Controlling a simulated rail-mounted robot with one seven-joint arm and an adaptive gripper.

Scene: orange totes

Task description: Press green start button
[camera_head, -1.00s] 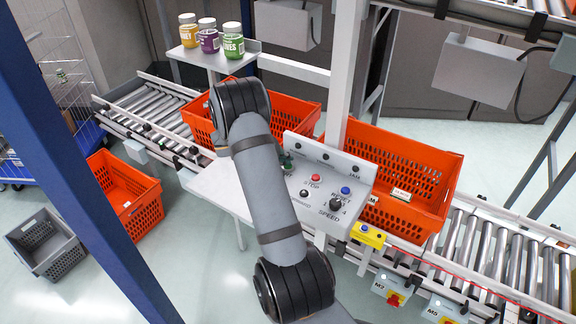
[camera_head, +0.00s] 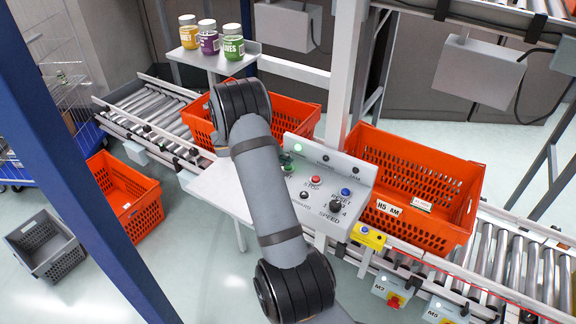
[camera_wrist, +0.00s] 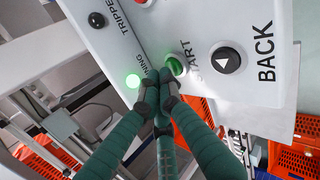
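The green start button (camera_wrist: 175,66) is on the grey control panel (camera_wrist: 215,22) in the wrist view, beside the "START" lettering, partly covered by a fingertip. My gripper (camera_wrist: 160,78) has its green fingers drawn together with nothing between them. Its tips are at the button's edge and seem to touch it; the exact contact is hidden. A green lamp (camera_wrist: 132,81) at the "RUNNING" label is lit; it also shows lit on the panel in the head view (camera_head: 298,148). In the head view my arm hides most of the gripper (camera_head: 288,162) and the start button.
The panel also carries a black back button (camera_wrist: 225,60), a red stop button (camera_head: 316,180), a blue reset button (camera_head: 346,191) and a speed knob (camera_head: 336,205). An orange tote (camera_head: 455,190) sits on the roller conveyor (camera_head: 500,245) behind the panel's right side.

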